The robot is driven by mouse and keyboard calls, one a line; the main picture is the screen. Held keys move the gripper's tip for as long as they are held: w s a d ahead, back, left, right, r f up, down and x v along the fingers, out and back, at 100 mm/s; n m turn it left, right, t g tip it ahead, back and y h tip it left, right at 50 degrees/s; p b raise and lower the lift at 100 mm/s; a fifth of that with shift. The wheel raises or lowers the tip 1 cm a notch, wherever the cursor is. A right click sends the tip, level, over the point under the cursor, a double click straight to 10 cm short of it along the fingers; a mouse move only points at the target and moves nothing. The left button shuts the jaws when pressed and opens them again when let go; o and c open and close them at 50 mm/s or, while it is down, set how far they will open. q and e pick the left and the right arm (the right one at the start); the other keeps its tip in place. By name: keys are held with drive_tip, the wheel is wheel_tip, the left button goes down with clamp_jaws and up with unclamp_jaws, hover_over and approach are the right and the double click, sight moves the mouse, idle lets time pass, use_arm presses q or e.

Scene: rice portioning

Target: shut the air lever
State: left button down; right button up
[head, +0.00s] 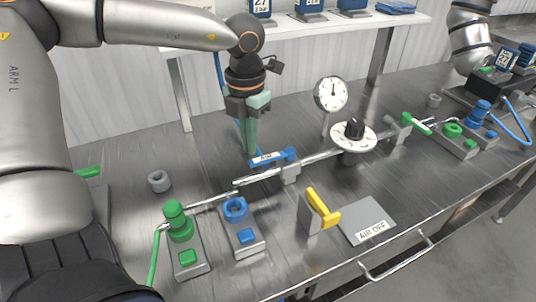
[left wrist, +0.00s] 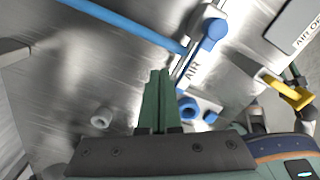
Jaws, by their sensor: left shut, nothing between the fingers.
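The air lever (head: 270,158) is a blue handle with a white label on the metal pipe that crosses the bench. Its handle points left, roughly in line with the pipe. It also shows in the left wrist view (left wrist: 205,38), where its label reads "AIR". My left gripper (head: 250,151) points down with its green fingers together and empty, just behind the handle's left end. In the left wrist view the fingers (left wrist: 158,75) are close beside the label; I cannot tell whether they touch it. My right gripper is not clearly visible.
A yellow lever (head: 323,208) and an "AIR OFF" plate (head: 366,220) are at the front. A gauge (head: 331,94) and a black knob (head: 354,128) stand to the right. Green (head: 179,222) and blue (head: 236,209) fittings are at front left. Bench around (head: 215,150) is clear.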

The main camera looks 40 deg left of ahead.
sight(258, 163)
use_arm(q)
drive_tip(key=shift+s+d+b, duration=0.25)
drive_tip(key=shift+d, duration=0.25)
drive_tip(key=shift+s+d+b, duration=0.25)
drive_tip(key=shift+d, duration=0.2)
drive_tip(key=shift+s+d+b, duration=0.2)
drive_tip(key=shift+d+b, duration=0.15)
drive_tip(key=shift+d, duration=0.15)
drive_tip(key=shift+s+d+b, duration=0.2)
drive_tip(key=shift+d+b, duration=0.1)
drive_tip(key=shift+d, duration=0.15)
drive_tip(key=shift+s, duration=0.1)
drive_tip(key=shift+d, duration=0.1)
